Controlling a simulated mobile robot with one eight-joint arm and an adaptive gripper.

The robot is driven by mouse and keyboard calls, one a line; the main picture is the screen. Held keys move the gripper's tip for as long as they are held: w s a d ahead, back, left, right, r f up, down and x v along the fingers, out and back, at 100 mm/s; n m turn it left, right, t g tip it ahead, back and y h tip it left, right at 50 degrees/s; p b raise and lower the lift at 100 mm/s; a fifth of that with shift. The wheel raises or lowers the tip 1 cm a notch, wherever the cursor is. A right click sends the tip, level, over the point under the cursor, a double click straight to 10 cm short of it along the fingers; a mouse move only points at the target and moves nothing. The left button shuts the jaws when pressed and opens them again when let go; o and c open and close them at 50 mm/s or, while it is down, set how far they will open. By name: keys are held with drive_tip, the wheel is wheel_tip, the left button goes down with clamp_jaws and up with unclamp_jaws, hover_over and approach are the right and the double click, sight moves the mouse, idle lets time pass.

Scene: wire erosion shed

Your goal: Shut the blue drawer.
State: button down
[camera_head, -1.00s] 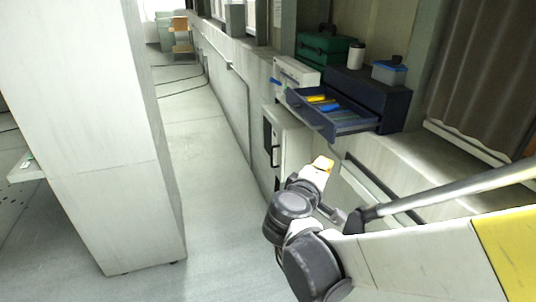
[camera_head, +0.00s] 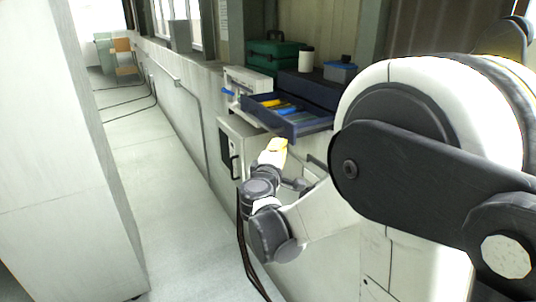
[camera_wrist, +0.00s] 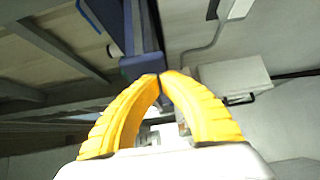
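The blue drawer (camera_head: 268,121) is pulled out from a dark blue cabinet (camera_head: 312,90) on the wall ledge. Yellow and blue items lie inside it. My gripper (camera_head: 279,146), with yellow fingers, is just below the drawer in the head view; I cannot tell whether they touch. In the wrist view my gripper (camera_wrist: 160,76) has its fingertips together with nothing seen between them. A dark blue part, apparently the drawer (camera_wrist: 141,66), shows just beyond the tips there. The drawer's far side is partly hidden.
A white box with a blue handle (camera_head: 229,92) stands left of the drawer. A pale cabinet (camera_head: 236,150) is below.

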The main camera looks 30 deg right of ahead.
drive_tip(key=shift+d, duration=0.75)
drive_tip(key=shift+d, duration=0.1)
drive_tip(key=d+b, duration=0.1)
drive_tip(key=d, duration=1.2)
drive_tip(key=shift+w+d, duration=0.15)
drive_tip(key=shift+w, duration=0.05)
